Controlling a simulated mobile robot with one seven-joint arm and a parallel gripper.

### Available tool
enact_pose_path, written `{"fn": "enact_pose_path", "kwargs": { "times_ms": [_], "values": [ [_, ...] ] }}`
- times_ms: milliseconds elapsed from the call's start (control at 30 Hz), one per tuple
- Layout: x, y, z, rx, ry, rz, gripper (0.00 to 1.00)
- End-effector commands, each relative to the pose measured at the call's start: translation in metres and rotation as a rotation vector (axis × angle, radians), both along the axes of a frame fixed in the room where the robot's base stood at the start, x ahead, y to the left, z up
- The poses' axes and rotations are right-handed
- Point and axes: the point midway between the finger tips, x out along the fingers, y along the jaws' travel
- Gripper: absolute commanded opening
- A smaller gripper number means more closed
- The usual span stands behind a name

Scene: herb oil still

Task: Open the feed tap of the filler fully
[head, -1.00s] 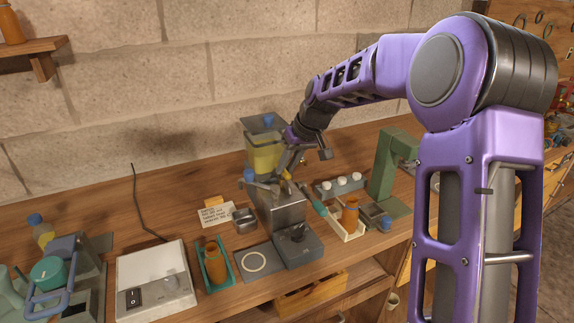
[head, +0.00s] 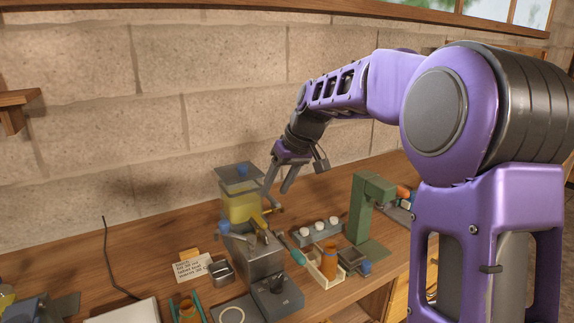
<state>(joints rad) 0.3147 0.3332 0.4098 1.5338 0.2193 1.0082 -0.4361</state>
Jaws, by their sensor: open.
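The filler (head: 262,258) is a grey metal box with a hopper (head: 241,207) of yellow liquid on top, under a dark lid with a blue knob. A short yellow lever (head: 260,222), which looks like the feed tap, sticks out low on the hopper's right side. A blue-ended part (head: 224,227) sits to its left. How far the tap is turned is too small to tell. My gripper (head: 276,191) is open and empty, fingers pointing down, above and just right of the hopper. It appears apart from the lever.
An orange-brown bottle (head: 328,262) stands in a pale tray right of the filler, with a green press (head: 362,210) beyond. A strip with white knobs (head: 319,229) lies behind. A written card (head: 194,268) and small metal tin (head: 222,272) lie left. The stone wall is behind.

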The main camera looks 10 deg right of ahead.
Motion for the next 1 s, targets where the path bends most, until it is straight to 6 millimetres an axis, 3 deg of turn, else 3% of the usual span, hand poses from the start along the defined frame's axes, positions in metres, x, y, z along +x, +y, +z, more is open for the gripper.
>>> {"fn": "enact_pose_path", "kwargs": {
  "times_ms": [200,400,1000],
  "values": [
    [-0.012,-0.015,0.042,0.0,-0.002,0.0,0.52],
    [-0.018,-0.023,0.061,-0.001,0.0,0.0,0.52],
    [-0.019,-0.023,0.064,0.0,0.001,0.0,0.52]
  ]
}}
